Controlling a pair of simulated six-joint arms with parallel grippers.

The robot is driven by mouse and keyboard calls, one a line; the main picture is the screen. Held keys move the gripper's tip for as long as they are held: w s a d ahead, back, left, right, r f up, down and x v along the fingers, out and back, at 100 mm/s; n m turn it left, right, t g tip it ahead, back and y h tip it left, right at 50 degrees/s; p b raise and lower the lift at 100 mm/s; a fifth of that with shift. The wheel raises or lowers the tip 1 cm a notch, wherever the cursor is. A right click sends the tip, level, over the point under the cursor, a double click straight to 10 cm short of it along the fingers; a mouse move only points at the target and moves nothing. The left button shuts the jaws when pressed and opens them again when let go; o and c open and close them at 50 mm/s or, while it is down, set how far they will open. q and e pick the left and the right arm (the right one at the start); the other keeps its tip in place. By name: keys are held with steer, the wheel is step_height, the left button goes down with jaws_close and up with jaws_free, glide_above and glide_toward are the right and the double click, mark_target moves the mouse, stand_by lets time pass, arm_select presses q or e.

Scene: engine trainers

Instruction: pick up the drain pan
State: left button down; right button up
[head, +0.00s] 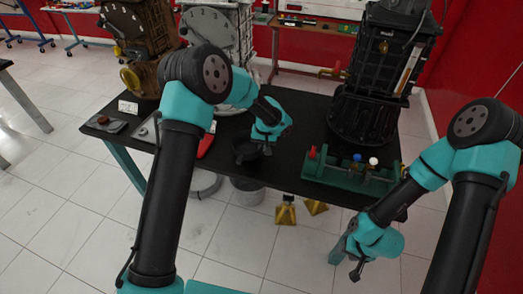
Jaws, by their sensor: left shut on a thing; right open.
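A small dark thing that looks like the drain pan (244,153) is at the middle of the black table, low against the dark top and hard to make out. My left gripper (262,150) reaches down over the table from the left and is shut on it. The wrist hides part of the pan, and I cannot tell whether it touches the table. My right gripper (347,262) is open and empty, low in front of the table's front right edge.
A dark engine (367,95) stands at the table's back right, behind a green fixture (350,178) with coloured knobs. A brown engine (145,40) and a grey engine (213,35) stand at the back left. A grey bucket (247,191) is below the table.

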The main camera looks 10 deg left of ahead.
arm_select(q)
steer(key=shift+s+r, duration=0.25)
steer(key=shift+r, duration=0.2)
steer(key=s+d+r, duration=0.1)
steer(key=s+d, duration=0.2)
steer(key=s, duration=1.2)
steer(key=shift+s+r, duration=0.15)
